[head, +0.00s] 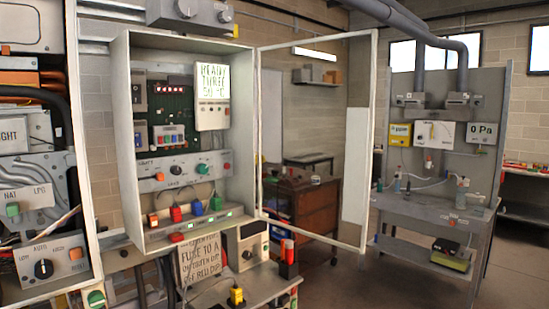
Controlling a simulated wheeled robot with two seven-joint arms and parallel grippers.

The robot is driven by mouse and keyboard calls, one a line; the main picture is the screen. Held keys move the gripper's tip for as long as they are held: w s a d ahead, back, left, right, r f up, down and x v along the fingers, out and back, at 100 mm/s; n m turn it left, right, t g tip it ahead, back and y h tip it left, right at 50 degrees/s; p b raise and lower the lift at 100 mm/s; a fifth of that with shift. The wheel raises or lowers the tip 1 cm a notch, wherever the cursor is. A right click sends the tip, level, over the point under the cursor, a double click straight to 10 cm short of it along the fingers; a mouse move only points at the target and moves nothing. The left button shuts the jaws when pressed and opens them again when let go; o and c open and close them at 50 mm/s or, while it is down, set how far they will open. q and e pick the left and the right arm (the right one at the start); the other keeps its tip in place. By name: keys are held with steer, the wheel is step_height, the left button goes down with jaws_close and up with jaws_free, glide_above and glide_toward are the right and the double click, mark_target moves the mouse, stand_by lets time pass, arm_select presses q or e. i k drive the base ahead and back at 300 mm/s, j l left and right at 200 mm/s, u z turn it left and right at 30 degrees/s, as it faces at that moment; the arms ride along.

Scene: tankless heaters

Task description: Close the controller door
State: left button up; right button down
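The controller cabinet (122,130) is a pale, open-fronted box left of the middle in the head view. Its door (369,140) is a light frame around a clear pane. The door stands wide open, swung out to the right from the cabinet's right edge. Inside the cabinet are a green circuit board (170,103), a white display unit (212,97) with green lettering, a panel with knobs (180,172), and several coloured plugs along the bottom. Neither of my grippers shows in this view.
An open heater unit (40,190) stands close at the far left. Below the cabinet is a bench with a handwritten sign (202,262) and small devices. A brown tool cart (300,205) shows behind the door. A grey workstation (430,203) stands at the right. Floor is free between them.

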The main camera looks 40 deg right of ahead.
mark_target(359, 133)
steer(key=i+l+u, duration=0.2)
steer(key=l, duration=1.05)
steer(key=k+l+u, duration=0.1)
steer(key=l+u, duration=0.15)
steer(key=l, duration=1)
steer(key=k+l+u, duration=0.2)
steer(key=l, duration=1.05)
steer(key=i, duration=0.1)
